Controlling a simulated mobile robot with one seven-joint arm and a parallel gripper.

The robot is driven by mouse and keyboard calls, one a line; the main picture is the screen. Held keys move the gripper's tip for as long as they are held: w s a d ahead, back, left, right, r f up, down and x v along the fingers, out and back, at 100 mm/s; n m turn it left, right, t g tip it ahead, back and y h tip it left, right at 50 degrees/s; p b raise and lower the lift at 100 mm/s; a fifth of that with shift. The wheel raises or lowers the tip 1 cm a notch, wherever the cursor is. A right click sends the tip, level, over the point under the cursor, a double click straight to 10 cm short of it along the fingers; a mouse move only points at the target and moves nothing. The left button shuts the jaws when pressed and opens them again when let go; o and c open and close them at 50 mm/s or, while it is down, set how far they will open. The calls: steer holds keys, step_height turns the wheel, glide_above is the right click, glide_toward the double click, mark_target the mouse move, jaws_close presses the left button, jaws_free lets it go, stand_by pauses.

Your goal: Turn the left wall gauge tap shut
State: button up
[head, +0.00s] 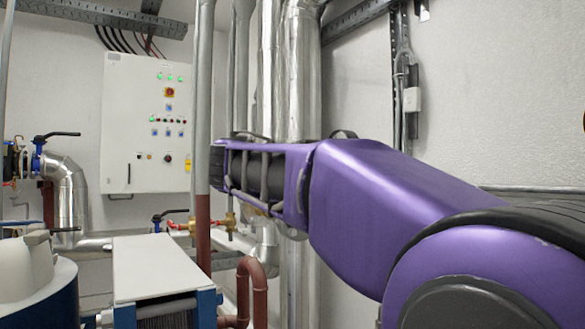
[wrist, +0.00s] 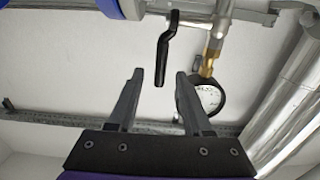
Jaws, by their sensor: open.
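In the wrist view, a black tap lever (wrist: 166,48) hangs from a grey pipe fitting at the top. It slants slightly, its free end lower in the picture. A round gauge (wrist: 209,98) with a white face and black rim sits to its right, below a brass fitting (wrist: 211,62), partly behind the right finger. My gripper (wrist: 159,76) is open and empty. In the head view my purple arm hides the gripper and this tap.
Silver lagged pipes (head: 287,70) stand behind my arm in the head view. A white control cabinet (head: 146,125) hangs on the wall. A shiny pipe (wrist: 290,100) runs along the wrist view's right.

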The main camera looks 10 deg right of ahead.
steer(key=shift+x, duration=2.05)
jaws_close()
